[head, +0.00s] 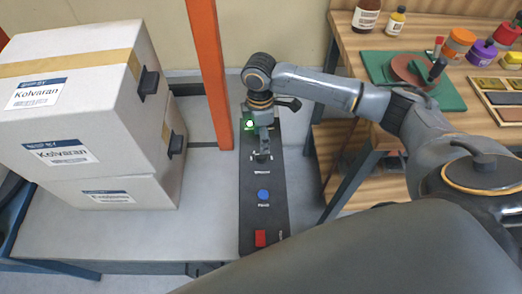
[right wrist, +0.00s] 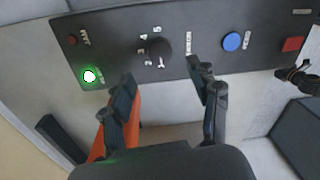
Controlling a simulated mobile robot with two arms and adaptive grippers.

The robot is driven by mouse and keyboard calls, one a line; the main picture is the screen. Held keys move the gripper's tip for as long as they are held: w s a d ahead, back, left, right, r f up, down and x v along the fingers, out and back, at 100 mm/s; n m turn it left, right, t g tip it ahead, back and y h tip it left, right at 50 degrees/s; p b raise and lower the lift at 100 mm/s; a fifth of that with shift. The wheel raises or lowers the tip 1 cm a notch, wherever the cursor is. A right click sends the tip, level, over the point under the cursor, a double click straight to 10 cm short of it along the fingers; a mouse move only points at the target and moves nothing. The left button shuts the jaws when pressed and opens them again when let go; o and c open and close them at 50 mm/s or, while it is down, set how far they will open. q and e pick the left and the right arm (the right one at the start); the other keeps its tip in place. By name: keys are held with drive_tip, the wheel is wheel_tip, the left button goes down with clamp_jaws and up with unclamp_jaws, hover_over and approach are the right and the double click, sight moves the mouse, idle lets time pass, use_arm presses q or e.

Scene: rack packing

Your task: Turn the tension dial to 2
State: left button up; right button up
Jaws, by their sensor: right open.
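The black control panel (head: 249,215) lies lengthwise on the grey bench. Its round black tension dial (right wrist: 158,48) has white numbers on its left side in the right wrist view. I cannot read for sure which number it points to. In the head view the dial (head: 262,156) is partly hidden just below my right gripper (head: 262,138). In the right wrist view my right gripper (right wrist: 164,87) is open and empty, its two fingertips apart, with the dial beyond the gap. I cannot tell whether they touch it.
The panel also has a lit green lamp (right wrist: 90,76), a blue button (right wrist: 231,41) and a red switch (right wrist: 292,44). White Kolvaran boxes (head: 70,110) stand left, by an orange post (head: 209,70). A wooden shelf (head: 350,45) with bottles stands right.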

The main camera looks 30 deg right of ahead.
sight(261, 156)
drive_tip(key=f, duration=0.7)
drive_tip(key=shift+s+a+f, duration=0.1)
drive_tip(key=shift+s, duration=0.1)
use_arm(q)
drive_tip(key=shift+w+f, duration=0.15)
drive_tip(key=shift+w, duration=0.35)
use_arm(e)
drive_tip(key=c, duration=1.2)
drive_tip(key=shift+r+m+p, duration=0.2)
drive_tip(key=shift+m+p, duration=0.1)
drive_tip(key=shift+p, duration=0.25)
drive_tip(key=m+p, duration=0.5)
drive_tip(key=p, duration=0.2)
drive_tip(key=shift+r, duration=0.1)
use_arm(q)
wheel_tip(261, 156, up, 12)
drive_tip(key=p, duration=0.3)
drive_tip(key=shift+s+f, duration=0.15)
use_arm(e)
drive_tip(key=shift+f+m, duration=0.25)
drive_tip(key=shift+m, duration=1.35)
drive_tip(key=shift+y, duration=0.3)
